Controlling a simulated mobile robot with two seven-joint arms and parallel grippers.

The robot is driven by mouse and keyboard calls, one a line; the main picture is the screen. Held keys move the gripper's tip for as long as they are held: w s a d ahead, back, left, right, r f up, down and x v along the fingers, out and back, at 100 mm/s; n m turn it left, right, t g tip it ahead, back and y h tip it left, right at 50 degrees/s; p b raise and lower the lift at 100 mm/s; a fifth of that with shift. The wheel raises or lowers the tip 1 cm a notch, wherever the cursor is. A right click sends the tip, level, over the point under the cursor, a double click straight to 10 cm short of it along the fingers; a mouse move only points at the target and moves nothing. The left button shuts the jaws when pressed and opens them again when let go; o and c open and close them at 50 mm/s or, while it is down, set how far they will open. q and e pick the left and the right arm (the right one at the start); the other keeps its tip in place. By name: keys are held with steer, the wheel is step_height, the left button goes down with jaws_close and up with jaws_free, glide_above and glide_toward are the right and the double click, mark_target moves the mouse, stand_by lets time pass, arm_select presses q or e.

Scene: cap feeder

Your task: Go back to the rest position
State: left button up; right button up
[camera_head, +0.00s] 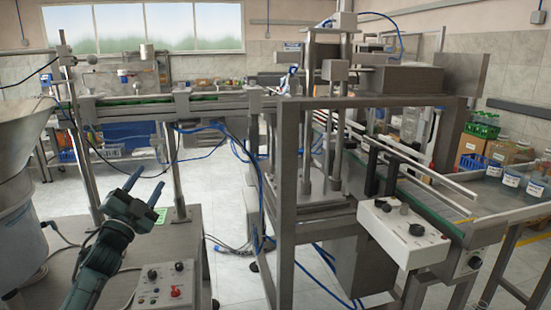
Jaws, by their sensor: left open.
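My left gripper (146,187) is in the lower left of the head view, on my teal-grey arm that comes up from the bottom edge. Its two dark fingers with blue parts are spread apart, with nothing between them. It is above the grey table (185,240), between the large metal feeder bowl (28,125) on the left and the machine frame on the right. My right gripper is not in view.
A control box (165,285) with knobs and a red button is right of my left arm. The machine frame (287,180) and a white control panel (403,232) fill the middle and right. A conveyor (480,205) runs at the right, with jars (511,178) beside it. Blue cables hang beneath.

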arm_select(q)
steer(key=w+a+f+n+g+y, duration=0.2)
steer(key=a+f+n+g+y, duration=0.4)
steer(key=f+n, duration=0.4)
steer(key=s+d+f+g+h, duration=0.1)
steer(key=s+d+f, duration=0.6)
steer(key=f, duration=0.4)
steer(key=s+d+f+g+h, duration=0.2)
steer(key=s+d+f, duration=0.5)
steer(key=s+f, duration=0.4)
steer(key=s+d+f+g, duration=0.1)
steer(key=s+d, duration=0.3)
steer(key=s, duration=0.6)
steer(key=s+d+f+n+g+h, duration=0.1)
steer(key=s+d+f+g, duration=0.1)
steer(key=s, duration=0.9)
steer(key=shift+s+d+f+h, duration=0.3)
steer(key=shift+d+f, duration=0.2)
steer(key=shift+d, duration=0.35)
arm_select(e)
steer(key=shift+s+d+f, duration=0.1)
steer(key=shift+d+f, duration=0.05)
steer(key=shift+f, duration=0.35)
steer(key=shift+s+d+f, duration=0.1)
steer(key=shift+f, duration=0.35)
